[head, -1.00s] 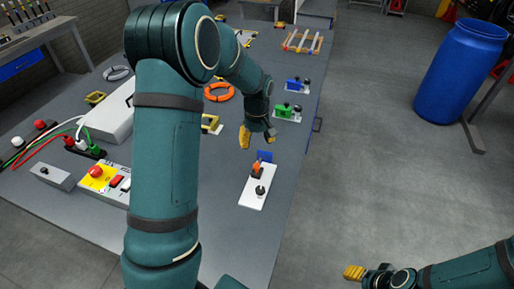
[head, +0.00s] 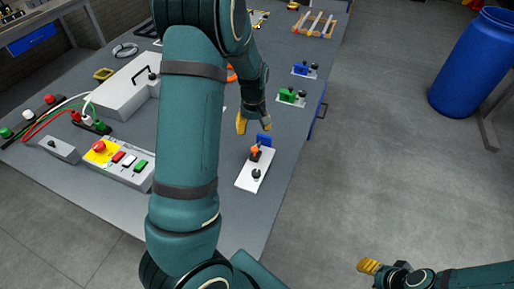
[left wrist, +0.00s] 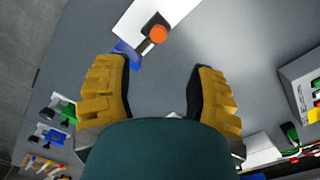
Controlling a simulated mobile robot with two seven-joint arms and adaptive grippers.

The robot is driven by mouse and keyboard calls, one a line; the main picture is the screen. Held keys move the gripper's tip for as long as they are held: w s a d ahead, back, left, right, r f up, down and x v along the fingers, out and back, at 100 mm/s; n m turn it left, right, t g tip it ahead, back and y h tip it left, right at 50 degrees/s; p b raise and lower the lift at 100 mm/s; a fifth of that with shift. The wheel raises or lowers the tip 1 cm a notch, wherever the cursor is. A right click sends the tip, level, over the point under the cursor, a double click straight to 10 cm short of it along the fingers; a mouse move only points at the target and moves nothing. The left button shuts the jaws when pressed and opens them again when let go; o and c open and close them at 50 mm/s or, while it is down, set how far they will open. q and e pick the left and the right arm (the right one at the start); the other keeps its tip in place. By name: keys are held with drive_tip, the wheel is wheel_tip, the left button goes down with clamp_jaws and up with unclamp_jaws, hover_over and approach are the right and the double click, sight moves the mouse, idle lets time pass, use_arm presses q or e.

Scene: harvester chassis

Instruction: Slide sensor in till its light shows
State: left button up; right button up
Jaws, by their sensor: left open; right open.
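A white plate (head: 247,181) lies near the table's right edge. It carries an orange-tipped sensor (head: 254,151), a blue upright piece (head: 264,140) and a black knob (head: 257,174). In the left wrist view, the orange tip (left wrist: 158,33) and blue piece (left wrist: 128,55) show beyond the fingertips. My left gripper (head: 254,126) is open and empty, just behind the blue piece in the head view; its yellow fingers (left wrist: 158,75) are spread apart. No lit light can be made out on the sensor. My right gripper (head: 372,270) is open and empty, off the table at lower right.
Similar green (head: 288,95) and blue (head: 301,69) fixtures stand farther back. A control box with buttons (head: 120,163), cables and a pale case (head: 120,95) with a handle are at left. A blue barrel (head: 472,65) stands on the floor at right. My left arm hides part of the table.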

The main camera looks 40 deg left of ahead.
sight(255, 148)
use_arm(q)
wheel_tip(255, 148, down, 10)
drive_tip(key=shift+w+d+f+b, duration=0.1)
drive_tip(key=shift+f+b, duration=0.15)
drive_tip(key=shift+b, duration=0.15)
clamp_jaws()
